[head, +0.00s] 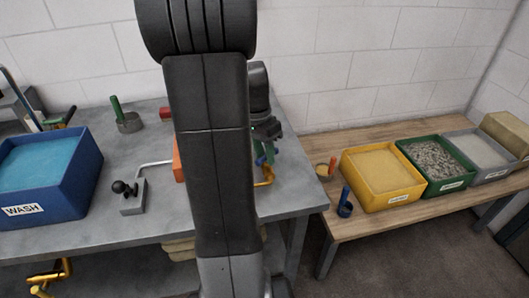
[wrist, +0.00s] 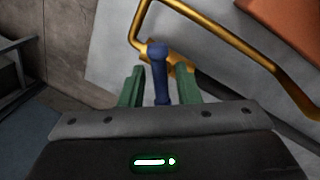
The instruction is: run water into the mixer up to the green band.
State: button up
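A blue upright handle (wrist: 158,72) stands on a brass-coloured pipe (wrist: 215,42) in the wrist view. My gripper (wrist: 158,84) has its two green fingers on either side of the handle, with a narrow gap showing on each side. In the head view my gripper (head: 266,150) is at the right end of the grey table (head: 100,228), partly behind my own arm. A piece of the yellow pipe (head: 266,177) shows below it. An orange body (head: 178,158), possibly part of the mixer, is mostly hidden by my arm. No green band or running water is visible.

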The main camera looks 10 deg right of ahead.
grip_shut()
jog(key=shift+m, duration=0.3)
jog(key=shift+w+m+p, duration=0.15)
jog(key=shift+m+p, duration=0.35)
jog(key=shift+m, duration=0.7)
jog(key=shift+w+m+y+p, duration=0.1)
jog(key=shift+m+y+p, duration=0.45)
jog(key=shift+m, duration=1.15)
jog(key=shift+o, duration=1.2)
grip_release()
